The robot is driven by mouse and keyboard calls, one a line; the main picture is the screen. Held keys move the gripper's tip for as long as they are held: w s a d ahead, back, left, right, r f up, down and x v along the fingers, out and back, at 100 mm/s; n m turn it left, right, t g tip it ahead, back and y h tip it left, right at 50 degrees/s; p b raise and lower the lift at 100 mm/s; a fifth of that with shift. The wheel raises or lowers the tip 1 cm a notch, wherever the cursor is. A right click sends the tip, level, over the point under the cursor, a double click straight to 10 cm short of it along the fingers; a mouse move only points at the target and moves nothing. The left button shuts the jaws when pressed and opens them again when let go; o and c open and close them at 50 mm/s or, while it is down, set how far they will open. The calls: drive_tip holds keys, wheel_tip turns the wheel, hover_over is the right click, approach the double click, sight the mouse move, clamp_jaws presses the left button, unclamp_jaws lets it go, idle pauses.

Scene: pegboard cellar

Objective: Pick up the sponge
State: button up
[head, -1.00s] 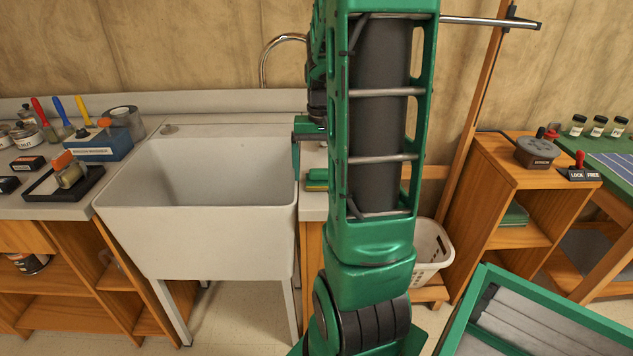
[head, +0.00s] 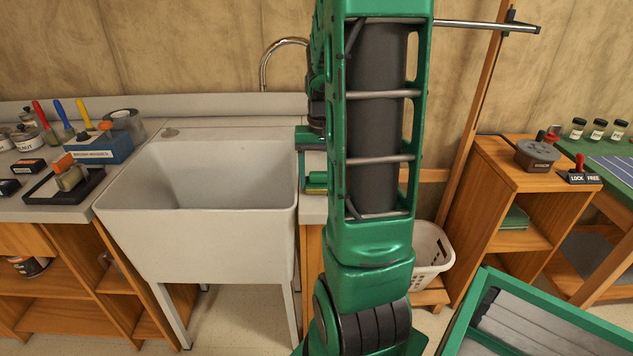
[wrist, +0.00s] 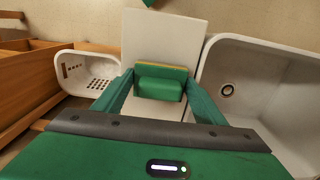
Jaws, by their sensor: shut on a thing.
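The sponge (wrist: 159,84) is a small green block with a yellow strip along its far edge. In the wrist view it sits between the two green fingers of my gripper (wrist: 160,80), which is shut on it. In the head view my gripper (head: 308,160) is low over the narrow counter right of the sink, and a green and yellow bit of the sponge (head: 317,180) shows beside my arm. My arm hides the rest of it. I cannot tell whether the sponge still touches the counter.
The white sink (head: 205,230) stands just left of my gripper, its faucet (head: 268,62) behind. A white basket (head: 430,255) is on the right, beside a wooden shelf (head: 535,165). Brushes and a blue box (head: 103,150) crowd the left counter.

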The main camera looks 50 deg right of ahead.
sight(320, 174)
drive_tip(key=r, duration=0.4)
drive_tip(key=shift+a+r, duration=0.2)
drive_tip(key=s+a+r, duration=0.4)
drive_tip(key=a+r, duration=0.2)
drive_tip(key=a, duration=0.4)
drive_tip(key=shift+s+a+r, duration=0.15)
drive_tip(key=shift+s+r, duration=0.05)
drive_tip(key=shift+s, duration=0.15)
drive_tip(key=o, duration=0.5)
drive_tip(key=c, duration=0.4)
